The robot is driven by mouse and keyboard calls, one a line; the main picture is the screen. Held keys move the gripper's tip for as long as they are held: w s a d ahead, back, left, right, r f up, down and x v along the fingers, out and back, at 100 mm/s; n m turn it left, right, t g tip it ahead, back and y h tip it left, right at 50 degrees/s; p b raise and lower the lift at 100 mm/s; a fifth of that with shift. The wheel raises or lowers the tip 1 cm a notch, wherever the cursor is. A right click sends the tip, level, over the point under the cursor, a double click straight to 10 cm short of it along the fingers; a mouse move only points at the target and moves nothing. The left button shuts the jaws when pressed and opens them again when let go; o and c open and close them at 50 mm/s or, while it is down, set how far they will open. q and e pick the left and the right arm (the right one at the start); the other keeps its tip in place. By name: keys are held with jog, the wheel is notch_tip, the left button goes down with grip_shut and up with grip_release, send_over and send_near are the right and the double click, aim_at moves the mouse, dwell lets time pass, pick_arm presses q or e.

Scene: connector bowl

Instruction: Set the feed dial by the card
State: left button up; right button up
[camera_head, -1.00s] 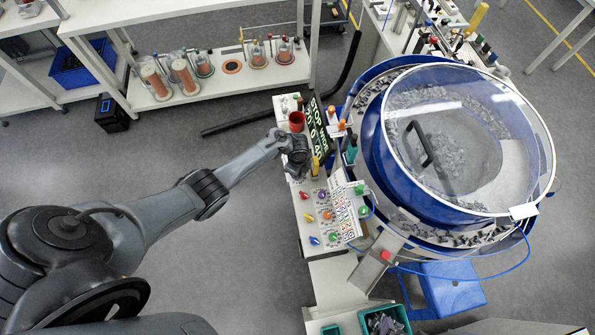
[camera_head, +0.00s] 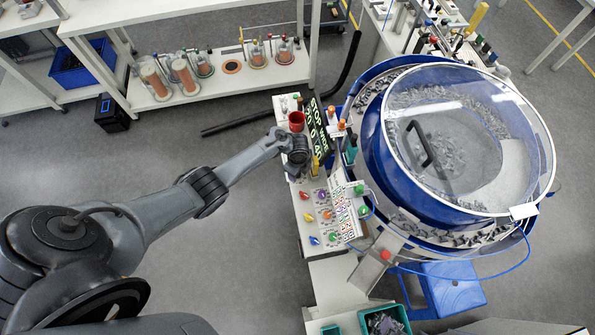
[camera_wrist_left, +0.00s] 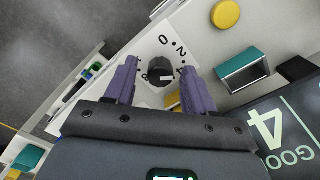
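The feed dial is a black knob (camera_wrist_left: 160,73) with a white pointer mark, in the left wrist view. Its white plate is printed with numbers including 0, 2 and 8; the pointer lies toward the right, near a partly covered figure that looks like 4. My left gripper (camera_wrist_left: 160,70) is open, its purple fingers on either side of the knob with visible gaps. In the head view it hangs over the white panel (camera_head: 305,199) and hides the dial. My right gripper is not in view.
A blue bowl feeder with a clear lid (camera_head: 455,140) stands right of the panel. A red cup (camera_head: 297,121) is behind the gripper. Colored knobs (camera_head: 326,215) lie in front. A yellow button (camera_wrist_left: 226,14) and a teal block (camera_wrist_left: 243,70) are near the dial.

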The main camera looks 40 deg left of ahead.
pick_arm(q)
jog(key=shift+r, duration=0.1)
notch_tip(320, 180, up, 11)
jog(key=p, duration=0.3)
jog(key=shift+f, duration=0.2)
dwell(0.4)
